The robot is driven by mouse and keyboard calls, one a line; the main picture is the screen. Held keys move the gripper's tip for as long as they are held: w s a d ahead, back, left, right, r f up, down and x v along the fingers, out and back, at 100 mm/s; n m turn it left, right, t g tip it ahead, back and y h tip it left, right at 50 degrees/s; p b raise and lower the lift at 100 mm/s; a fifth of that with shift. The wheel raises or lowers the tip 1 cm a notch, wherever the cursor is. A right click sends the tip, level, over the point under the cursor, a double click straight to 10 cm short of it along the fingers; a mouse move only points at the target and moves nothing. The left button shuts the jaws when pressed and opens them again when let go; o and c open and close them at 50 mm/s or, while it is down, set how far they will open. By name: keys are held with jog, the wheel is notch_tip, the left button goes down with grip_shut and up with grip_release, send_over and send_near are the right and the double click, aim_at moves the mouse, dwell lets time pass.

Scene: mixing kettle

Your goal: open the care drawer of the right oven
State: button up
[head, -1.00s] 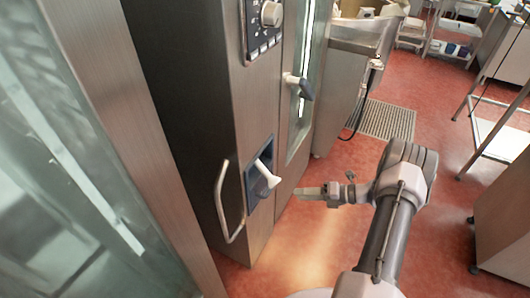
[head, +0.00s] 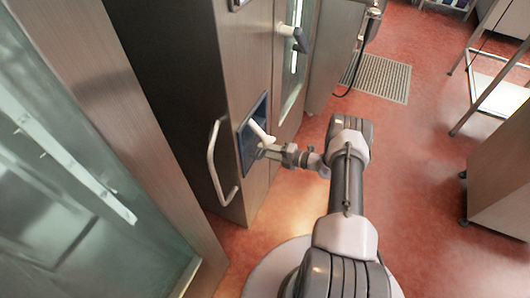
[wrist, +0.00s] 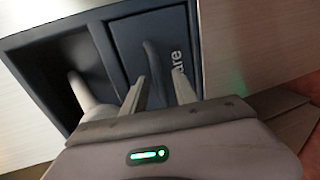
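The right oven (head: 240,60) stands left of centre in the head view, with a dark blue panel (head: 245,150) low on its front. In the wrist view, the care drawer (wrist: 125,45) is a dark blue front marked "are", its first letter hidden. It looks shut. Its raised vertical handle (wrist: 154,66) shows between my two fingertips. My gripper (wrist: 160,88) is open, one finger on each side of the handle; I cannot tell whether they touch it. In the head view my gripper (head: 270,151) is at the panel, and the drawer is mostly hidden there.
A white hand shower (head: 260,132) sits in the recess left of the drawer, close to my gripper. A curved metal handle (head: 214,165) sticks out at left. A door handle (head: 294,36) is above. Red floor (head: 420,190) is clear to the right.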

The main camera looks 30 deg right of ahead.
jog(key=shift+w+a, duration=0.2)
jog(key=shift+w, duration=0.05)
grip_shut()
dwell(1.4)
